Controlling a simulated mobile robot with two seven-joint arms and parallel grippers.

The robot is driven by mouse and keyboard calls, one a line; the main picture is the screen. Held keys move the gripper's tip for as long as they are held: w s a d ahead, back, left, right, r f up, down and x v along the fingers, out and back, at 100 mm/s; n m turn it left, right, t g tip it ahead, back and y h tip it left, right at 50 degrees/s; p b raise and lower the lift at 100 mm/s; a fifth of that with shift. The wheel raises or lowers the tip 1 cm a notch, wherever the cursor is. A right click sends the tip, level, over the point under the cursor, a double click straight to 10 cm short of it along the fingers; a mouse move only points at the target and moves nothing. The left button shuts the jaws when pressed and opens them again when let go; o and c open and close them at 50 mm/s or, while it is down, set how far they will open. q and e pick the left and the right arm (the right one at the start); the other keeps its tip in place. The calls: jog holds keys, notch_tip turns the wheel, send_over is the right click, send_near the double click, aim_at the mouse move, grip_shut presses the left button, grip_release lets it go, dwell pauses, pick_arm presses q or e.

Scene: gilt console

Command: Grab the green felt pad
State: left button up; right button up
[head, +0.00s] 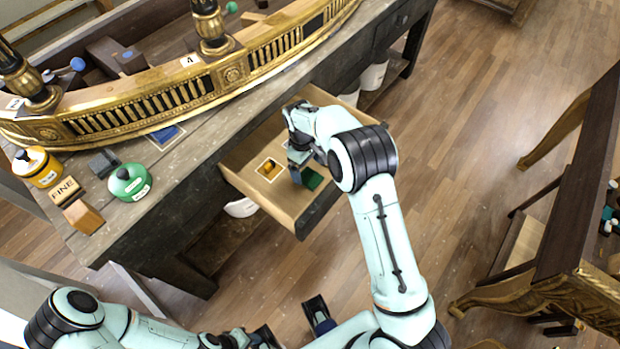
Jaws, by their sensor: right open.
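The green felt pad (313,179) lies in the open drawer (239,172) of the workbench, partly hidden by my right gripper (297,170). That gripper is open and points down into the drawer at the pad's left edge. I cannot tell whether its fingers touch the pad. My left gripper (293,328) is at the bottom of the picture, away from the drawer. Its fingers are apart, with nothing visible between them.
A white-bordered card with a yellow item (269,168) lies in the drawer, left of the pad. A green jar (129,182), yellow jar (38,166) and wooden block (83,216) stand on the bench (180,165), before a gilt rail (150,97). A dark table (570,210) stands right.

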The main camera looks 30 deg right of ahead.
aim_at(310, 177)
jog(key=f, duration=0.4)
jog(key=shift+s+d+f, duration=0.15)
jog(key=shift+s+d, duration=0.05)
jog(key=shift+s, duration=0.15)
jog(key=c, duration=1.1)
jog(key=shift+r, duration=0.2)
